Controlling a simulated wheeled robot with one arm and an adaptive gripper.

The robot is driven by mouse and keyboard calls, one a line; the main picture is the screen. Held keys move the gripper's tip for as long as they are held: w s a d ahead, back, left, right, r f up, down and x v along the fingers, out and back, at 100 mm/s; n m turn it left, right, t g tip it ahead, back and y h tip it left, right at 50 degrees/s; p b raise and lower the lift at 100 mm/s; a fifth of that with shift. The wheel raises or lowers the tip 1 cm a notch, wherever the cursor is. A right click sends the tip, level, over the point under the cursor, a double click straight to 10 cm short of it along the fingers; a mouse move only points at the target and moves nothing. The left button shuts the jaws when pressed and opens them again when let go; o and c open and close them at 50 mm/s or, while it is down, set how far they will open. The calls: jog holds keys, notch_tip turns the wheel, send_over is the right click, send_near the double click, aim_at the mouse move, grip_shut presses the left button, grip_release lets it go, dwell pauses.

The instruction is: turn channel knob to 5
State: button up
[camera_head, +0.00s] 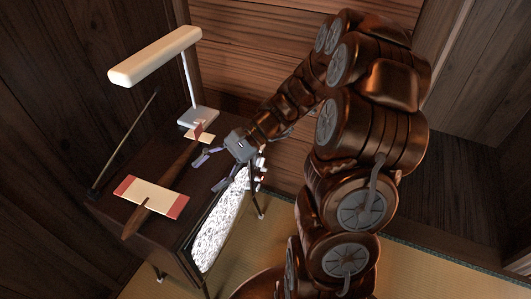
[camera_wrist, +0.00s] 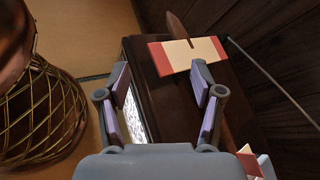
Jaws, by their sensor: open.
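The television (camera_head: 194,200) is a dark wooden box on legs with a bright static-filled screen (camera_head: 222,222). Small pale knob-like parts (camera_head: 261,172) show at the right end of its front, close beside my gripper (camera_head: 222,170); I cannot tell which is the channel knob or read its setting. My gripper is open and empty near the top front edge of the television. In the wrist view, my gripper's fingers (camera_wrist: 162,76) stand apart over the television's dark top (camera_wrist: 176,112) and the screen edge (camera_wrist: 135,110); no knob shows there.
A model plane (camera_head: 149,197) with cream and red wings lies on the television top. A white lamp (camera_head: 157,57) stands behind it, and a thin rod (camera_head: 123,145) rises at the left. A woven basket (camera_wrist: 40,112) stands on the tatami floor (camera_wrist: 82,45) in the wrist view.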

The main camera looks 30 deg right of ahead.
jog(key=w+d+f+m+t+y+b, duration=0.2)
jog(key=w+d+f+m+t, duration=0.25)
jog(key=w+d, duration=0.2)
jog(key=m+t+h+b, duration=0.5)
jog(key=m+t+h, duration=0.1)
jog(key=m+t, duration=0.6)
send_near(264, 147)
jog(key=w+g, duration=0.2)
jog(key=x, duration=0.7)
jog(key=shift+a+r+m, duration=0.35)
jog(key=shift+a+r, duration=0.15)
jog(key=shift+r, duration=0.15)
jog(key=shift+w+t, duration=0.1)
jog(key=shift+t, duration=0.15)
jog(key=c, duration=1.1)
